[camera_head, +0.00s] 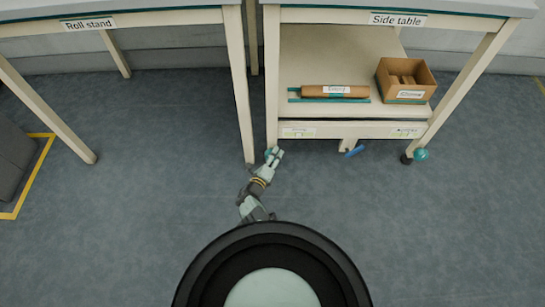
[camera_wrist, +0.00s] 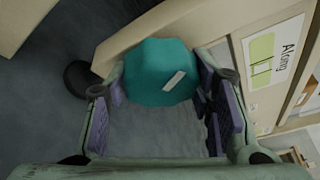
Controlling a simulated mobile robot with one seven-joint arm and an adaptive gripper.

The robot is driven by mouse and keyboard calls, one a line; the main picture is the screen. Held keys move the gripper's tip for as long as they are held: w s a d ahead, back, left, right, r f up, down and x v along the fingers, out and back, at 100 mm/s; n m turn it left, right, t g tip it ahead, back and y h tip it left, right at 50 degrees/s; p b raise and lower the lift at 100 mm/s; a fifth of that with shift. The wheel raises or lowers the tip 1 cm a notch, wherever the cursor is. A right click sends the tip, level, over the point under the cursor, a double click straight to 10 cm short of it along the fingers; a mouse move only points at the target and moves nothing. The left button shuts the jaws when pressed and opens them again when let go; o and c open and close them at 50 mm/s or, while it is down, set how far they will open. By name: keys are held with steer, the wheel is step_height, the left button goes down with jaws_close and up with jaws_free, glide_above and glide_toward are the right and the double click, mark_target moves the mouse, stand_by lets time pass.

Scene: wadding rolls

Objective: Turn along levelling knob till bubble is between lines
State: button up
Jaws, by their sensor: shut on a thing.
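The teal along levelling knob (camera_wrist: 160,72), with a white mark on its face, sits at the foot of the side table's left front leg. My gripper (camera_wrist: 162,92) has its purple-padded fingers on either side of the knob and is shut on it. In the head view my gripper (camera_head: 273,155) is low at that leg, and a bit of the teal knob (camera_head: 268,153) shows beside it. The yellow-green along level (camera_wrist: 262,58) is on the panel next to the word "Along". It has dark lines, but I cannot make out the bubble. The along level (camera_head: 299,132) is too small to read in the head view.
The side table (camera_head: 460,8) has a lower shelf with a brown roll (camera_head: 335,91) and a cardboard box (camera_head: 405,80). A second teal knob (camera_head: 421,154) is at its right leg. The roll stand (camera_head: 150,18) is close left. Open floor lies in front.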

steer(key=shift+s+d, duration=0.1)
steer(key=shift+d, duration=0.05)
steer(key=o, duration=1.1)
steer(key=shift+o, duration=0.2)
